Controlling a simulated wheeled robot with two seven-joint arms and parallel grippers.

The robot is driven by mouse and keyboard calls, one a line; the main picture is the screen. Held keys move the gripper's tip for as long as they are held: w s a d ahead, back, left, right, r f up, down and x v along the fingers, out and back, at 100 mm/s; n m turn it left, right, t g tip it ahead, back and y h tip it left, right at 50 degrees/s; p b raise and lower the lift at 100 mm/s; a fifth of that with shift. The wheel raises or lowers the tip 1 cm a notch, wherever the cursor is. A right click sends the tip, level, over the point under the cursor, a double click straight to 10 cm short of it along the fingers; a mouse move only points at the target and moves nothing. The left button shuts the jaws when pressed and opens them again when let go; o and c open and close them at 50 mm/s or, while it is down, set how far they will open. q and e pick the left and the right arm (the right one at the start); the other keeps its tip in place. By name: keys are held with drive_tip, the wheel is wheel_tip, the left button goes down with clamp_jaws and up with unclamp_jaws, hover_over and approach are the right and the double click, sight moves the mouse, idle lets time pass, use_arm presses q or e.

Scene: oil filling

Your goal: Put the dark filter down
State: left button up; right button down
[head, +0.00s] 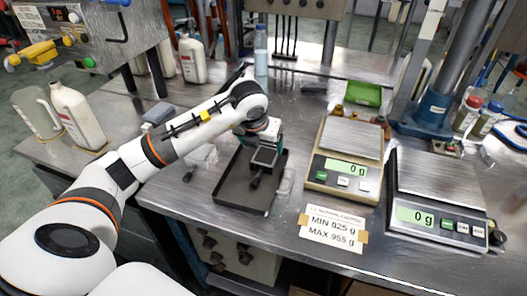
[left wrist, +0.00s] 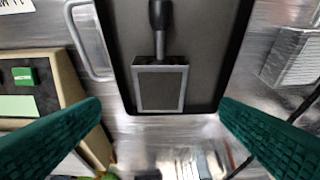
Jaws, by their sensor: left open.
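The dark filter (left wrist: 160,88), a square dark mesh in a grey frame with a black handle, lies over the dark tray (left wrist: 213,45) in the left wrist view, close to one end. In the head view the filter (head: 264,157) shows partly under my left gripper, its handle pointing toward the front of the tray (head: 232,188). My left gripper (left wrist: 160,105) is open, its green fingers spread wide on either side of the filter and apart from it. I cannot tell its exact height above the tray. My right gripper is not in view.
Two scales (head: 352,138) (head: 438,176), each reading 0 g, stand right of the tray. A MIN/MAX sign (head: 333,228) lies in front. A green bin (head: 363,94) is at the back. Bottles (head: 78,117) stand at the left. A blue-based metal column (head: 432,108) rises at the back right.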

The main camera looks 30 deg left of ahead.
use_arm(q)
drive_tip(key=shift+v, duration=2.3)
